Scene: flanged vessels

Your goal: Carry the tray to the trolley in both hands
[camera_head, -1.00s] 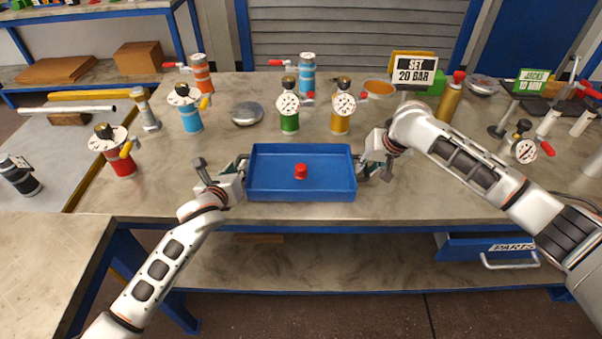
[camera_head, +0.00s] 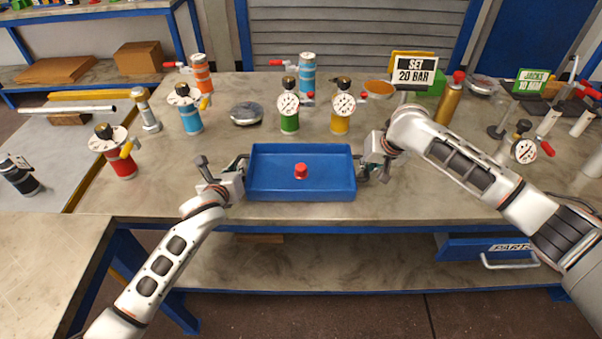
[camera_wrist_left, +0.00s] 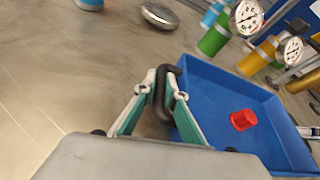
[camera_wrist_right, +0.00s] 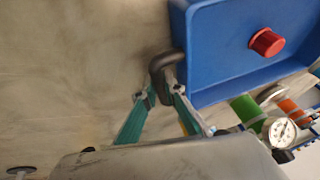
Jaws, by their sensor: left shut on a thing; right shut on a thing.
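The blue tray (camera_head: 270,187) is at the front middle of the bench, with a red cylindrical piece (camera_head: 301,171) standing inside it. My left gripper (camera_head: 238,170) is at the tray's left end. In the left wrist view its fingers (camera_wrist_left: 160,92) are shut on the tray's dark handle (camera_wrist_left: 172,72). My right gripper (camera_head: 366,168) is at the right end. In the right wrist view its fingers (camera_wrist_right: 160,92) are closed on the other dark handle (camera_wrist_right: 163,62). I cannot tell whether the tray touches the bench. No trolley can be made out for certain.
Gauged vessels in green (camera_head: 290,122), yellow (camera_head: 340,124), blue (camera_head: 190,120) and red (camera_head: 121,165) stand behind and left of the tray. A grey disc (camera_head: 246,114) lies behind it. A lower grey surface (camera_head: 50,195) is at left. A blue parts drawer (camera_head: 480,246) hangs below the bench.

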